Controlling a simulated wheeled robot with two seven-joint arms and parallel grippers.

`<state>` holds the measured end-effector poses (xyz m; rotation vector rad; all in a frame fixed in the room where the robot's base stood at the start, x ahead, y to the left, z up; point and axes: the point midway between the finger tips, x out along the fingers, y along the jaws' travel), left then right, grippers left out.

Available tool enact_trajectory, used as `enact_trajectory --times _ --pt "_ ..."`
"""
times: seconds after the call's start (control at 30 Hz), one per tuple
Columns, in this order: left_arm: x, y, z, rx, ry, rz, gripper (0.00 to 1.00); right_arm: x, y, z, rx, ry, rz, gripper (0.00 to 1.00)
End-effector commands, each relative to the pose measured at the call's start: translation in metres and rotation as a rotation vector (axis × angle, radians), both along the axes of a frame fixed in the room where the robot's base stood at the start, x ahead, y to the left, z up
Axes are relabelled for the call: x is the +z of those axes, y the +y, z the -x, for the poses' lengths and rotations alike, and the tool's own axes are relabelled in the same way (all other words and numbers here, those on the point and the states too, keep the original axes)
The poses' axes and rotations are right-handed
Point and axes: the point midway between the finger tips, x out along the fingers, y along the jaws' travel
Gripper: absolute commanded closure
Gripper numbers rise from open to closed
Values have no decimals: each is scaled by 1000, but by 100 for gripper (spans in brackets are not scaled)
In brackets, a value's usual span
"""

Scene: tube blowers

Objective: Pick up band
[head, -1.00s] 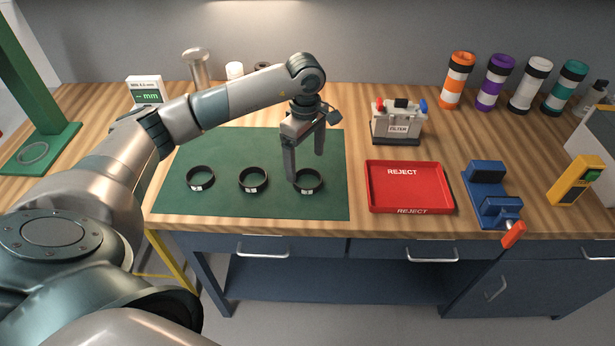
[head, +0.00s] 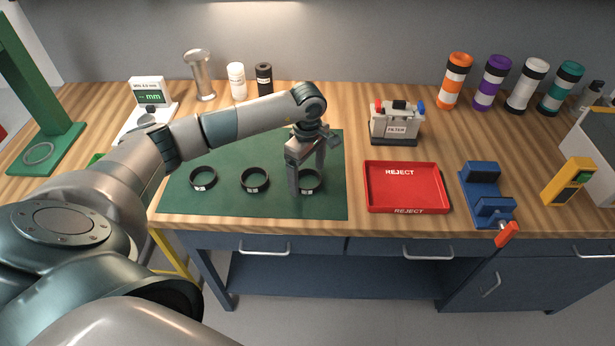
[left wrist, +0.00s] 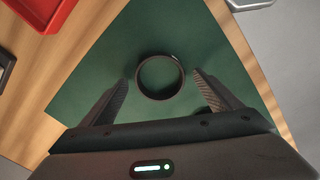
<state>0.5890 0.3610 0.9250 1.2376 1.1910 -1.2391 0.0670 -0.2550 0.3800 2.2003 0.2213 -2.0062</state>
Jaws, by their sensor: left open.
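Three black bands lie flat on the green mat (head: 235,207): a left band (head: 203,178), a middle band (head: 254,180) and a right band (head: 310,181). Each carries a small white label. My left gripper (head: 308,185) points down at the right band, with its fingers open. In the left wrist view the right band (left wrist: 161,93) lies between and just beyond the two open fingertips (left wrist: 160,82), with mat showing on both sides. The near finger hides part of this band in the head view. My right gripper is not in view.
The red reject tray (head: 407,210) is just right of the mat. A filter box (head: 395,124) stands behind it, and a blue fixture (head: 484,181) with an orange handle is farther right. Several coloured tubes (head: 490,82) stand at the back right.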

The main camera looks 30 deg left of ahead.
Motion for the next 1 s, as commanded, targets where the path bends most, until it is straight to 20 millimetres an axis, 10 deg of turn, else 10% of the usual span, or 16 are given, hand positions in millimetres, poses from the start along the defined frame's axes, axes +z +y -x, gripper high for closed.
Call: enact_trajectory --times 0.5,0.7,1.0 --pt "-4 0 0 0 -1 0 15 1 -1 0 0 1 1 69" --pt "-4 0 0 0 -1 0 58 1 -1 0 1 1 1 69" --pt "-3 0 0 0 -1 0 60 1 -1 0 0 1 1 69"
